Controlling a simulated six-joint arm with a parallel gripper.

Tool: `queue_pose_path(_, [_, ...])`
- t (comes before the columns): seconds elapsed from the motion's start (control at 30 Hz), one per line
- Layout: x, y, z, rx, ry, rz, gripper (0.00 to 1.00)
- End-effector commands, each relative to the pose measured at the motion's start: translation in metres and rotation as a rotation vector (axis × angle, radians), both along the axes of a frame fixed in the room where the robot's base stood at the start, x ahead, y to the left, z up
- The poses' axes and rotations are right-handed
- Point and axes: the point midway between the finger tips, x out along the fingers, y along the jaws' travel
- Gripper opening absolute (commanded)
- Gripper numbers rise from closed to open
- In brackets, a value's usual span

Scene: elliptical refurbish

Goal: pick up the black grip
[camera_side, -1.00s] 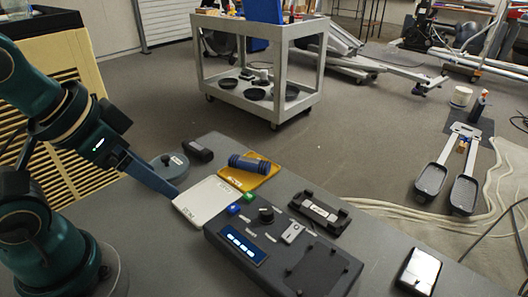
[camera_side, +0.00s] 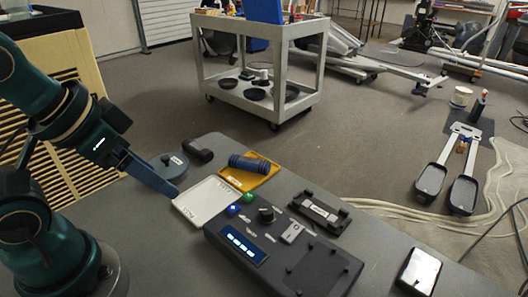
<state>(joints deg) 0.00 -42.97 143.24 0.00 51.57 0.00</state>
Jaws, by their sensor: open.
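The black grip (camera_side: 198,150) lies on the grey table near its far left edge, behind the round grey disc. My gripper (camera_side: 174,192) hangs at the left, its blue fingers pointing down and right beside the left edge of the white tray (camera_side: 210,205). It is nearer the camera than the black grip and apart from it. The jaws are open with nothing seen in them, though the gap between the fingers is hard to make out from this side.
A round grey disc (camera_side: 171,166) stands between my gripper and the black grip. A blue ribbed grip (camera_side: 249,163) lies on a yellow tray (camera_side: 236,180). A black control box (camera_side: 290,262), a black holder (camera_side: 320,212) and a phone-like device (camera_side: 418,271) lie to the right.

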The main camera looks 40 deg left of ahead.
Motion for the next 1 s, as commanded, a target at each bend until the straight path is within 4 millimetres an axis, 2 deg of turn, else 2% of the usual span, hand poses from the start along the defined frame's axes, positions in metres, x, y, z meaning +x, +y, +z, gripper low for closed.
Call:
queue_pose_path(0.23, [-0.001, 0.001, 0.000, -0.038, 0.006, 0.081, 0.75])
queue_pose_path(0.37, [0.008, 0.006, 0.017, -0.086, -0.034, 0.212, 0.75])
queue_pose_path(0.5, [0.031, 0.017, 0.038, -0.140, -0.054, 0.401, 0.75])
queue_pose_path(0.7, [0.070, 0.039, 0.057, -0.196, -0.058, 0.677, 0.75])
queue_pose_path(0.83, [0.103, 0.059, 0.062, -0.222, -0.061, 0.870, 0.75])
queue_pose_path(1.0, [0.145, 0.088, 0.053, -0.238, -0.067, 1.111, 0.75])
